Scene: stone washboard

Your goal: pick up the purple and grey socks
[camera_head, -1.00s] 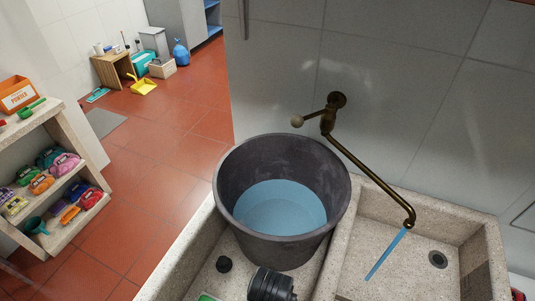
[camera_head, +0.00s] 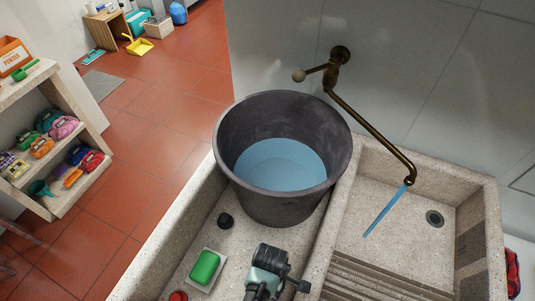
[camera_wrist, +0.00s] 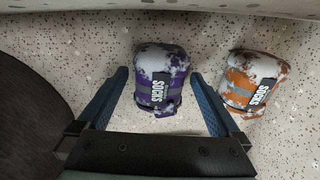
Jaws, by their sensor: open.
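The purple and grey socks (camera_wrist: 160,78) are a rolled bundle with a dark "SOCKS" label in the middle of the wrist view. They lie on a pale speckled surface. My gripper (camera_wrist: 161,76) is open, with one blue finger on each side of the bundle. There are gaps between the fingers and the socks, and I cannot tell the height of the fingertips above the surface. I cannot pick out this bundle with certainty in the head view.
An orange and white socks bundle (camera_wrist: 254,84) lies close right of my right finger. A dark rounded object (camera_wrist: 32,125) fills the left. In the head view, a bucket of water (camera_head: 283,205) stands in the stone basin (camera_head: 185,240), beside a running tap (camera_head: 375,130).

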